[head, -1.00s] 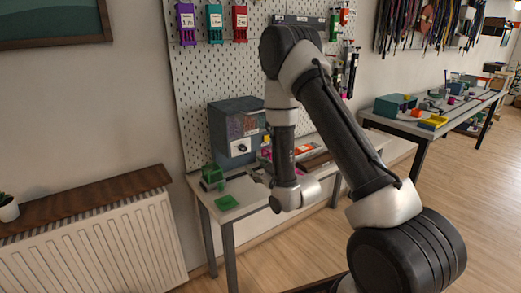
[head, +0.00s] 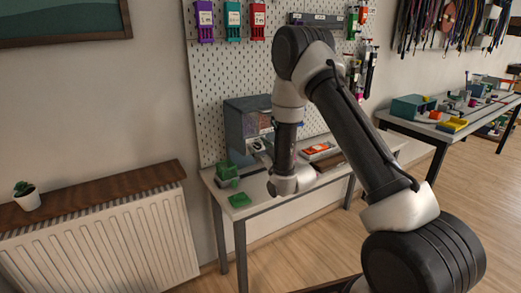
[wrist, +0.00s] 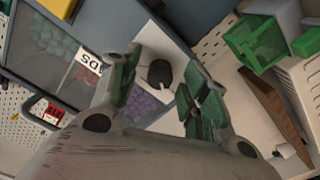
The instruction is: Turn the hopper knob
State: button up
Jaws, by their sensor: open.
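The hopper (head: 237,132) is a blue-grey box with a clear window, standing on the small table against the pegboard. My arm hides part of its front in the head view. The knob (wrist: 160,72) is dark and round on a white plate in the wrist view. My gripper (wrist: 153,88) is open, with its two green-padded fingers on either side of the knob in that view. I cannot tell whether they touch it. In the head view my gripper (head: 262,150) is at the hopper's front. Beads show behind the hopper window (wrist: 62,45).
A red-and-white box (head: 318,150) lies on the right. A radiator (head: 100,240) stands at left. A second table (head: 440,125) is at right.

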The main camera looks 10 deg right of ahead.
grip_shut()
jog(key=m, duration=0.4)
jog(key=shift+m, duration=0.4)
jog(key=m, duration=0.5)
jog(key=shift+m, duration=0.3)
jog(key=m, duration=0.3)
jog(key=shift+m, duration=0.3)
jog(key=m, duration=0.3)
jog(key=shift+m, duration=0.3)
jog(key=m, duration=0.6)
jog(key=shift+s, duration=0.1)
jog(key=shift+m, duration=0.3)
